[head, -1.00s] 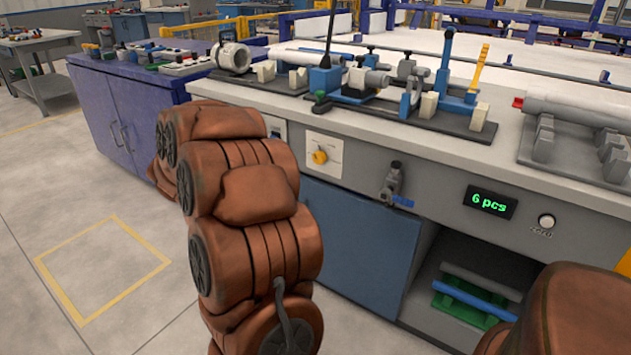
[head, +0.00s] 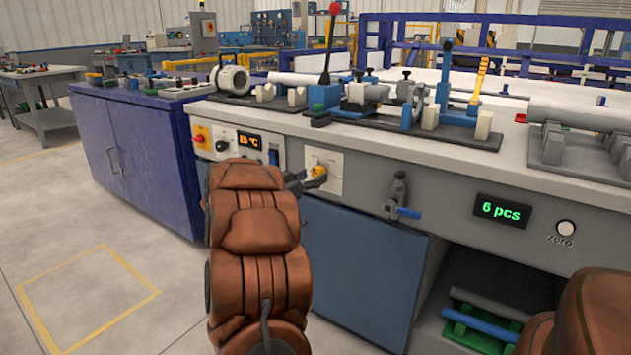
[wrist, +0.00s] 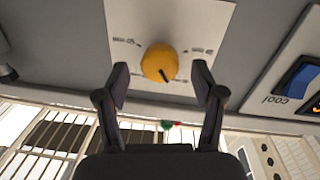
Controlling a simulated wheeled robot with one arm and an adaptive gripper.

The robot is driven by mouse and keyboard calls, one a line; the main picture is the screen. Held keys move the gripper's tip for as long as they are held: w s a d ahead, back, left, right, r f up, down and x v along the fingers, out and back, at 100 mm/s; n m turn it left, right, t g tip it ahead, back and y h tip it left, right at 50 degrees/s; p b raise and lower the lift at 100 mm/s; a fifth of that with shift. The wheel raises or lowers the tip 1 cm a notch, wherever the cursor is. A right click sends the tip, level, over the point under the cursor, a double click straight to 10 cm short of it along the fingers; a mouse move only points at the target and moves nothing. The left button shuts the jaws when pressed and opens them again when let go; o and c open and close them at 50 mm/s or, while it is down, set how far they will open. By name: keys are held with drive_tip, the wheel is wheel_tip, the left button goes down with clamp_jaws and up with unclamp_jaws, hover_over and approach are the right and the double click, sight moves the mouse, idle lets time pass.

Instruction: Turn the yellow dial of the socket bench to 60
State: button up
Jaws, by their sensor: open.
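The yellow dial (head: 318,171) sits on a white plate (head: 335,166) on the grey front panel of the socket bench. In the wrist view the dial (wrist: 159,63) is round with a dark pointer mark, and the plate (wrist: 125,22) has small dark markings too small to read. My gripper (wrist: 160,76) is open, with one finger on each side of the dial. A gap shows between each fingertip and the dial. In the head view my gripper (head: 306,180) is at the dial, partly hidden behind my arm.
Left of the dial is a panel with an orange display (head: 249,141) and a red switch (head: 200,136). A valve with a blue handle (head: 400,198) sticks out on the right. A green counter (head: 501,211) reads 6 pcs. Clamps and pipes stand on the benchtop (head: 440,150).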

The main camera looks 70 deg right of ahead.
drive_tip(key=shift+x, duration=1.1)
drive_tip(key=shift+c, duration=0.4)
drive_tip(key=c, duration=1.1)
drive_tip(key=shift+o, duration=0.2)
